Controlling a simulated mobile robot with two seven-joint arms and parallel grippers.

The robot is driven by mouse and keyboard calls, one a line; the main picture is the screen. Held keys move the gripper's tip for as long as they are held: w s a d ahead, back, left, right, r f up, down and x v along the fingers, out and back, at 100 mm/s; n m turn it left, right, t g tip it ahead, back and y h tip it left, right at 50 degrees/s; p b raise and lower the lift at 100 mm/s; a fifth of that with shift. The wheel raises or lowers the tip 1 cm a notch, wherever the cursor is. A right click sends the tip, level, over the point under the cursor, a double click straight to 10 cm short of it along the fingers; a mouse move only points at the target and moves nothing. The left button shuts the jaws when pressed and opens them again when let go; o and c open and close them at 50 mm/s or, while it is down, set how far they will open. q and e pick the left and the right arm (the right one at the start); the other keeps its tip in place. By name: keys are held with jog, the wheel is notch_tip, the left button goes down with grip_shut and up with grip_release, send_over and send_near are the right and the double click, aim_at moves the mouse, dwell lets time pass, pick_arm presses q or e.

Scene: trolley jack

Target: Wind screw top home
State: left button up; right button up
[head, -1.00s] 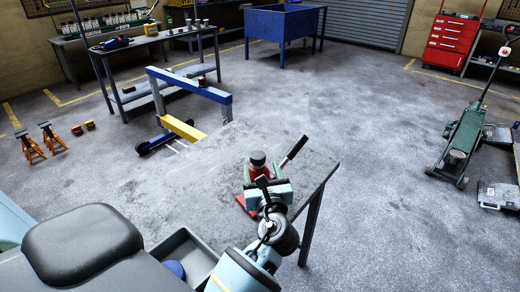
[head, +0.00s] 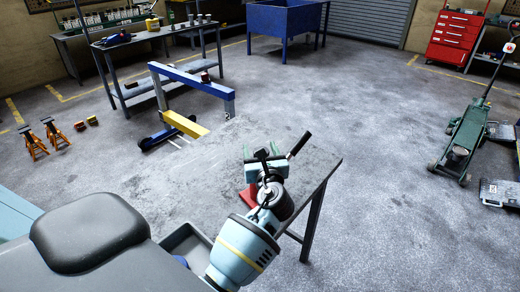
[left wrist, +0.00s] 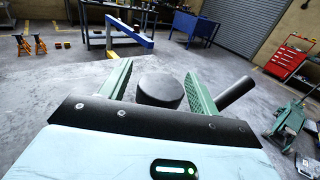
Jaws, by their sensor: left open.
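The dark round screw top (left wrist: 160,88) stands between the two green fingers of my left gripper (left wrist: 159,70) in the left wrist view. The fingers are open, one on each side, with visible gaps to the top. In the head view my left gripper (head: 265,158) is over the jack at the table's right end and hides most of it. A bit of its red base (head: 246,199) shows. A dark handle (head: 300,144) sticks out up and to the right, and also shows beside the right finger in the left wrist view (left wrist: 236,93). My right gripper is out of view.
The jack stands on a grey table (head: 215,165) with open floor to its right. A blue and yellow frame (head: 190,82) stands behind it. A green trolley jack (head: 464,135) is at the far right, and orange stands (head: 55,134) are at the left.

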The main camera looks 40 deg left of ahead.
pick_arm(q)
jog(key=shift+w+a, duration=0.2)
jog(key=shift+w, duration=0.05)
